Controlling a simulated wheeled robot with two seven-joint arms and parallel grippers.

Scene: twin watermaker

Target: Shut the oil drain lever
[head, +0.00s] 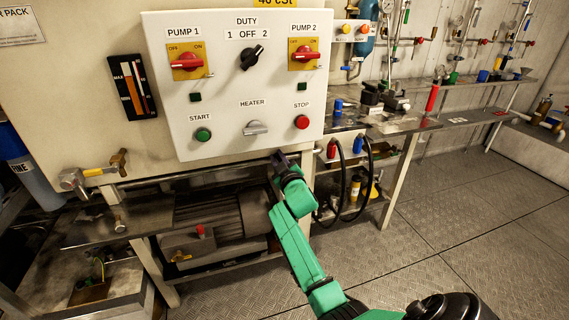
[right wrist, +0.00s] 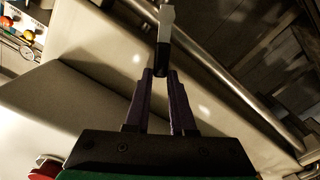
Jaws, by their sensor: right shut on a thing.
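My right gripper (head: 280,157) reaches up to just below the lower right part of the white control panel. In the right wrist view its two dark fingers (right wrist: 161,75) are shut on the black end of a grey metal lever (right wrist: 166,22). In the head view my gripper hides this lever, and I cannot tell from its looks whether it is the oil drain lever. A valve with a yellow handle and brass fittings (head: 94,172) sits at the tank's lower left, far from my right gripper. My left gripper is not in view.
The white control panel (head: 225,100) with knobs and buttons juts out above my right gripper. A motor (head: 240,213) lies under the tank. Black hoses (head: 341,190) hang to the right. A metal pipe (right wrist: 230,75) runs beside the fingers. The plate floor (head: 460,220) is clear at right.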

